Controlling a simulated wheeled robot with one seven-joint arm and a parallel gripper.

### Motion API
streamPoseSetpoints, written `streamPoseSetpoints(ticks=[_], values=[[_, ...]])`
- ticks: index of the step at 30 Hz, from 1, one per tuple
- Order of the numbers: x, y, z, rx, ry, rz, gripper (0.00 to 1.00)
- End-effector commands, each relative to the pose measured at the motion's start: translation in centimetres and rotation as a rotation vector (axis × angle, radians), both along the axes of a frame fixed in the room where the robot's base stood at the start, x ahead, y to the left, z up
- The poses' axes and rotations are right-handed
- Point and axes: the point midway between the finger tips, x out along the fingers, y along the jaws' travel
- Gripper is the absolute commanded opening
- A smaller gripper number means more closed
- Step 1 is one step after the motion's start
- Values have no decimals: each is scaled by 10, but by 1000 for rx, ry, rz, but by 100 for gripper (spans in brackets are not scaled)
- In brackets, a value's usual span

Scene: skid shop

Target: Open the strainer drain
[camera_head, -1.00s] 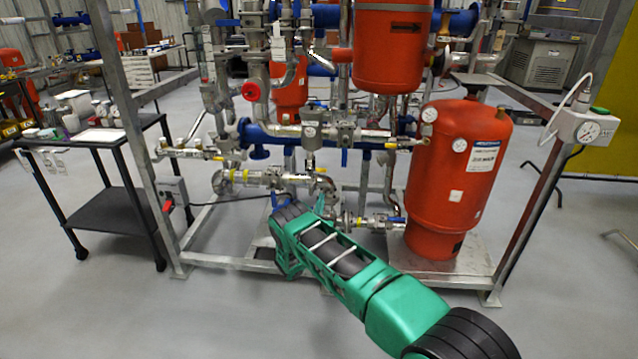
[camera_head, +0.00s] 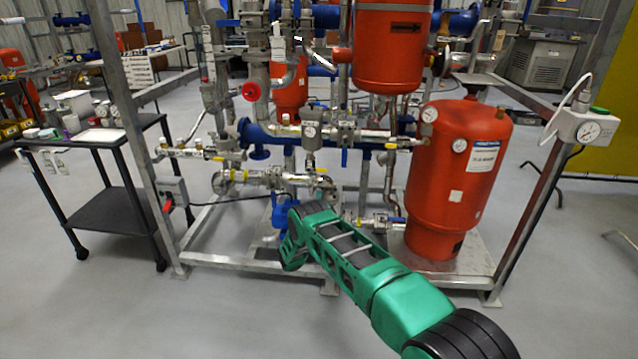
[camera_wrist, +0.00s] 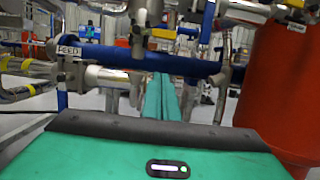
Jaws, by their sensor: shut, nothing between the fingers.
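The steel pipework with several valves and yellow-tagged fittings (camera_head: 250,177) runs low across the skid. I cannot tell for sure which fitting is the strainer or its drain; it may be behind my arm. My gripper (camera_wrist: 167,84) shows in the wrist view as two green fingers close together, shut and empty. They point toward the blue header pipe (camera_wrist: 135,58), and I cannot tell whether they touch anything.
A red tank (camera_head: 462,165) stands right of my arm; it also shows in the wrist view (camera_wrist: 278,80). Another red vessel (camera_head: 390,50) hangs above. Grey frame posts (camera_head: 135,130) bound the skid. A black cart (camera_head: 105,210) stands left. The front floor is clear.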

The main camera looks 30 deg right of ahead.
Motion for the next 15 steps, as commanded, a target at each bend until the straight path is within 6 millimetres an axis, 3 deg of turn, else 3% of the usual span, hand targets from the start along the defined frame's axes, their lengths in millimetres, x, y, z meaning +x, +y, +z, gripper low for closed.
streamPoseSetpoints(ticks=[6,15], values=[[29,-20,10,0,-4,0,0],[56,-37,21,-2,-1,2,0]])
